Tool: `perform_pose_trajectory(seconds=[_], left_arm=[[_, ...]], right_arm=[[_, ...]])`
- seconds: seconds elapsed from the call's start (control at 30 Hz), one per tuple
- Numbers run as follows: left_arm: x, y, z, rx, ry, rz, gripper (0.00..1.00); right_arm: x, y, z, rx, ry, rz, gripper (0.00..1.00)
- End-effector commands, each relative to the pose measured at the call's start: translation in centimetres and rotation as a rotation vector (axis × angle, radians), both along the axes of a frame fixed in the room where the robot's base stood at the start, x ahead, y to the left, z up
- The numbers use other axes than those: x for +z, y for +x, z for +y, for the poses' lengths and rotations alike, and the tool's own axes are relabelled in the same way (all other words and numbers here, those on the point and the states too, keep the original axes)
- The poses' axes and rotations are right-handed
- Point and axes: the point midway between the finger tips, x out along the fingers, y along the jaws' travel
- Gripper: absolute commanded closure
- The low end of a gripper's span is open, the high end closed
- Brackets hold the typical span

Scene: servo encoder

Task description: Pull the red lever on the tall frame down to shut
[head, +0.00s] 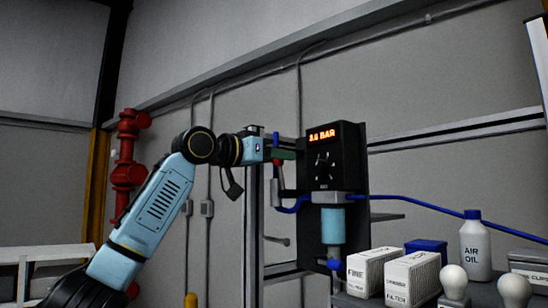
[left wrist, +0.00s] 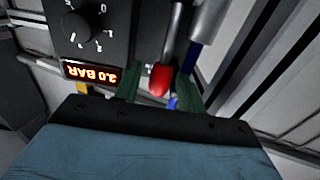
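The tall frame (head: 252,225) stands in the middle of the head view. My left gripper (head: 281,155) is up at its upper part, left of the black panel. In the left wrist view the red lever's rounded end (left wrist: 160,78) lies between the two green fingertips of my left gripper (left wrist: 159,86). A narrow gap shows on each side of it, so the fingers look open around the lever and not closed on it. In the head view the lever is mostly hidden by the gripper. My right gripper is not in view.
A black panel (head: 349,160) with a lit pressure display and dial is close right of the gripper. A blue hose (head: 420,203) runs right from the unit below. White boxes (head: 372,273) and an air oil bottle (head: 475,247) stand at lower right. Red pipework (head: 128,175) is at left.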

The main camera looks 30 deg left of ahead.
Motion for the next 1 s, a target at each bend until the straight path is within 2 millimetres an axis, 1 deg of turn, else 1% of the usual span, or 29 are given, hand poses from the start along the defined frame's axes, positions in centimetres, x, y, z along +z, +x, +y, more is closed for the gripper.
perform_pose_trajectory(seconds=[0.07,0.2,0.23,0.47,0.8,1.0], left_arm=[[0.0,0.0,0.0,0.000,0.000,0.000,0.61],[0.0,0.0,0.0,0.000,0.000,0.000,0.80],[0.0,0.0,0.0,0.000,0.000,0.000,0.82],[-0.1,-0.1,0.0,0.000,0.000,0.000,0.82],[-0.5,-1.5,0.6,0.000,-0.001,0.000,0.82],[-0.3,-1.6,0.7,0.000,-0.001,0.000,0.82]], right_arm=[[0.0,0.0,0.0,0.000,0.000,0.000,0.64],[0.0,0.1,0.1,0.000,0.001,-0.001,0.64],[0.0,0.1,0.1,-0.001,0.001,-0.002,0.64],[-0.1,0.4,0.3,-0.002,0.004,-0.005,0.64],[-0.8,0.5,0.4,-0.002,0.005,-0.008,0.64],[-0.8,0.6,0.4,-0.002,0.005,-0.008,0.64]])
